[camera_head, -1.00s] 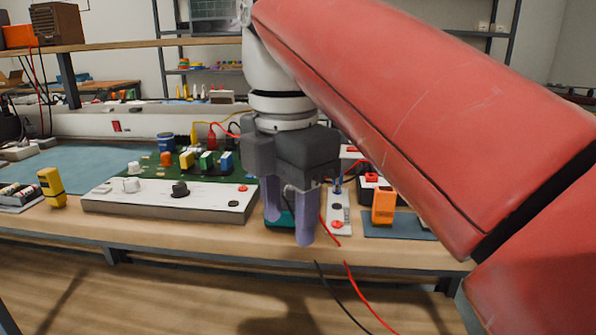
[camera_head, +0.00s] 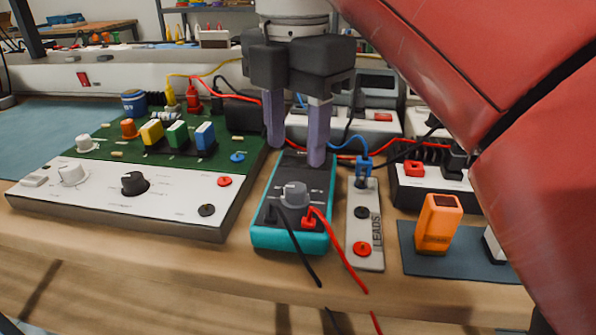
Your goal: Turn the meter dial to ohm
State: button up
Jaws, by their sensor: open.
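The meter (camera_head: 270,237) is a teal-cased box with a dark face, lying on the bench in the middle of the view. Its grey dial (camera_head: 294,195) sits on the face; its markings are too small to read. A black and a red lead are plugged in below the dial and hang over the front edge. My gripper (camera_head: 296,155) is open and empty, with its two purple fingers pointing down over the meter's far end, behind the dial. The fingers hide part of the meter's far edge. I cannot tell their exact height above it.
A circuit board panel (camera_head: 130,205) with knobs and coloured blocks stands left of the meter. A grey leads strip (camera_head: 365,225) is close on the right. Further right are an orange device (camera_head: 438,224) on a dark mat (camera_head: 470,268) and a black-and-white box (camera_head: 425,192).

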aim_at(295, 187)
notch_tip(295, 187, down, 6)
jog(key=shift+f+b, duration=0.15)
jog(key=shift+b, duration=0.7)
jog(key=c, duration=1)
